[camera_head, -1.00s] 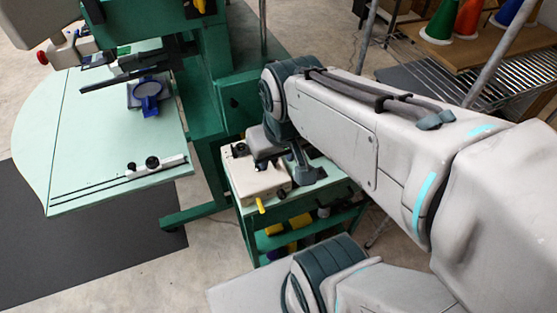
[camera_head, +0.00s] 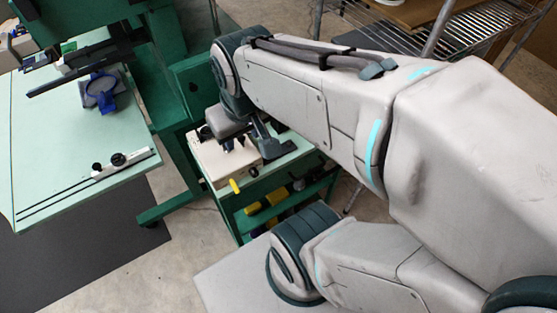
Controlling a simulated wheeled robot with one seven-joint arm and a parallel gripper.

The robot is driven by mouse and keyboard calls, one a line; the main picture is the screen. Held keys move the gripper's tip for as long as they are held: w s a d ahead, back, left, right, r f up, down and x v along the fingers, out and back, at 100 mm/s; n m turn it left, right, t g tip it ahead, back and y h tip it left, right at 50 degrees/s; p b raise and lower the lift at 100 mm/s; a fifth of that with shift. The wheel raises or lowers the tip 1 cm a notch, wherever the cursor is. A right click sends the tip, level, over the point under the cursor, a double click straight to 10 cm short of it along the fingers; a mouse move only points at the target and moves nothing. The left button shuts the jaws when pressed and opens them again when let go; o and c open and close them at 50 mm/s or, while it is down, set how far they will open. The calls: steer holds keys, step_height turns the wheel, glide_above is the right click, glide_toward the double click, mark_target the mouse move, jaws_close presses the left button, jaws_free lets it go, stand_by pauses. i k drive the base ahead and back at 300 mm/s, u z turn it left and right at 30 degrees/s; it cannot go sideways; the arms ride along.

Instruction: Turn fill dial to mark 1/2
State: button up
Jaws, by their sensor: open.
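A cream-coloured box (camera_head: 212,163) with a yellow lever (camera_head: 234,186) at its front sits on top of the green cart (camera_head: 222,203), near the middle of the head view. Small dark parts show on its top. I cannot pick out the fill dial or its marks; the wrist and gripper cover part of the box top. My gripper (camera_head: 238,144) hangs at the end of the arm, pointing down over the box. It is open, and its fingertips are small and partly hidden. I cannot tell whether they touch anything.
A pale green table (camera_head: 70,165) with a black rail and a blue ring (camera_head: 101,91) stands at the left. A green machine frame (camera_head: 165,80) stands behind the cart. A wire shelf (camera_head: 400,38) is at the back right. Yellow items lie on the cart's lower shelf.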

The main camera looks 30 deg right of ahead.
mark_target(253, 172)
steer(key=k, duration=0.5)
steer(key=u, duration=2.45)
steer(key=k, duration=1.45)
steer(key=z, duration=1.85)
steer(key=i, duration=0.5)
steer(key=u, duration=0.05)
